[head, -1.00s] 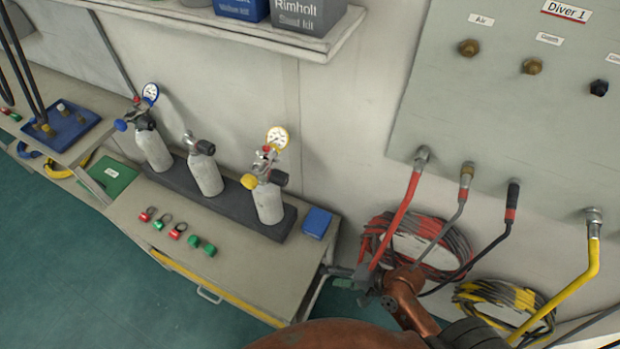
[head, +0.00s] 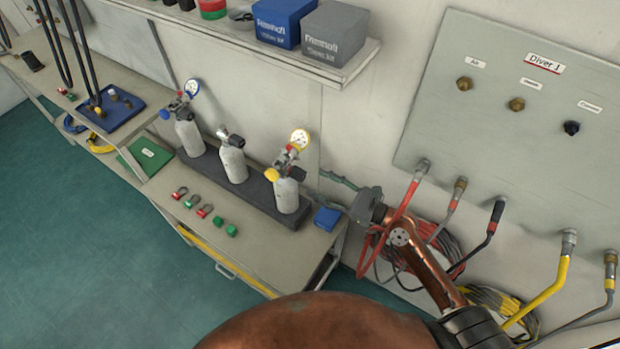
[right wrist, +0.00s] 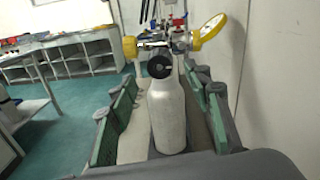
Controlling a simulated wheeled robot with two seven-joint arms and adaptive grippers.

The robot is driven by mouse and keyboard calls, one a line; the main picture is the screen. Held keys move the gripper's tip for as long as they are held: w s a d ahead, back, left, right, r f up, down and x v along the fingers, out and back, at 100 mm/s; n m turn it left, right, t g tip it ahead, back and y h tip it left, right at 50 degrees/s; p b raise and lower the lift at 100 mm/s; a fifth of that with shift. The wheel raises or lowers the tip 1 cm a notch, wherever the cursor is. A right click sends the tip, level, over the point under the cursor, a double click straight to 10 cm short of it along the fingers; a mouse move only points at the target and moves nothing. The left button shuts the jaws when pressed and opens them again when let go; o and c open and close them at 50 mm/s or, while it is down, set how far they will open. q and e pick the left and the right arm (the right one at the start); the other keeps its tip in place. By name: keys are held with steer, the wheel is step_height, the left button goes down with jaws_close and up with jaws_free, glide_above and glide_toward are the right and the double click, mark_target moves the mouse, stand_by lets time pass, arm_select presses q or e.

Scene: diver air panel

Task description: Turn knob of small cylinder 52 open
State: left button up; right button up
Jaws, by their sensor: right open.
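Three small grey cylinders stand upright in a dark rack (head: 252,192) on the bench. The left cylinder (head: 190,137) has a blue knob and gauge. The middle cylinder (head: 233,164) has a bare valve. The right cylinder (head: 287,196) has a yellow knob (head: 271,175) and a yellow-rimmed gauge (head: 299,139). No number 52 is readable. My left gripper is out of view.
A blue box (head: 327,218) sits at the bench's right end, close under my right gripper. Red and green shackles and green blocks (head: 218,223) lie in front of the rack. A shelf (head: 330,70) overhangs the bench. Hoses (head: 405,205) hang behind my right arm.

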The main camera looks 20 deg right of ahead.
mark_target(304, 177)
steer(key=shift+x, duration=2)
steer(key=shift+c, duration=0.4)
steer(key=c, duration=1.1)
